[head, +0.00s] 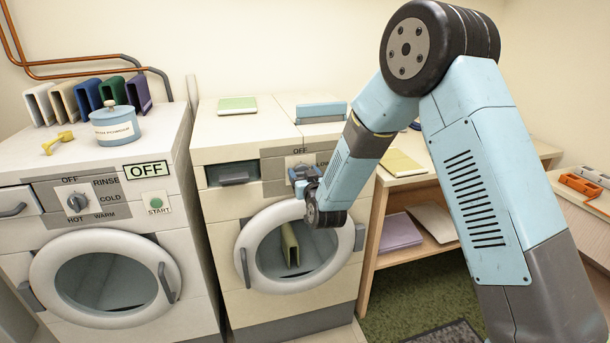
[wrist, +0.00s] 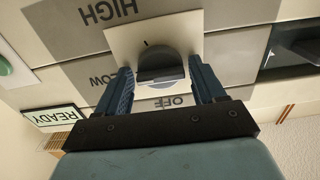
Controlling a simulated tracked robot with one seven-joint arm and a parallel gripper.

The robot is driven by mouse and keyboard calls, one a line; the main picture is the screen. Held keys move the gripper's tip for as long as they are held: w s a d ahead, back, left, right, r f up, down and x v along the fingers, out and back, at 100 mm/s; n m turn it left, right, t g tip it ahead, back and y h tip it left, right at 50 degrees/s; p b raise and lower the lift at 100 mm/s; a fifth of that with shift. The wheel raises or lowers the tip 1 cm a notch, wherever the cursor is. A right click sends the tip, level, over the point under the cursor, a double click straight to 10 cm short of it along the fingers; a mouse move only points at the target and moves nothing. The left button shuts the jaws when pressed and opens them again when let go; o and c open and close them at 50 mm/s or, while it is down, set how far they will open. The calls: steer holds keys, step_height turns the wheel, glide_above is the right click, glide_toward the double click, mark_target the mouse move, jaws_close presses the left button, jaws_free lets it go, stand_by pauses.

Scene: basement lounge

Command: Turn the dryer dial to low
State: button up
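The dryer (head: 225,213) is the cream machine in the middle of the head view. Its dial shows upside down in the wrist view (wrist: 162,66), a grey knob on a pale plate. Around it are the labels HIGH at the top, LOW at the left and OFF at the bottom. A short dark mark shows at the knob's upper left, towards HIGH. My gripper (head: 305,181) is at the dial, mostly hiding it in the head view. In the wrist view its two fingers (wrist: 161,80) are open on either side of the knob, with small gaps visible.
A READY display (wrist: 50,118) is on the dryer panel. The dryer's round door (head: 252,255) is below my gripper. A green book (head: 237,105) lies on top. A wooden shelf unit (head: 370,240) stands right.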

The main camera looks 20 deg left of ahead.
steer(key=c, duration=0.8)
steer(key=shift+n, duration=1)
steer(key=o, duration=1)
steer(key=v, duration=1.3)
steer(key=shift+s+d, duration=0.25)
steer(key=shift+d, duration=0.05)
steer(key=shift+f, duration=0.1)
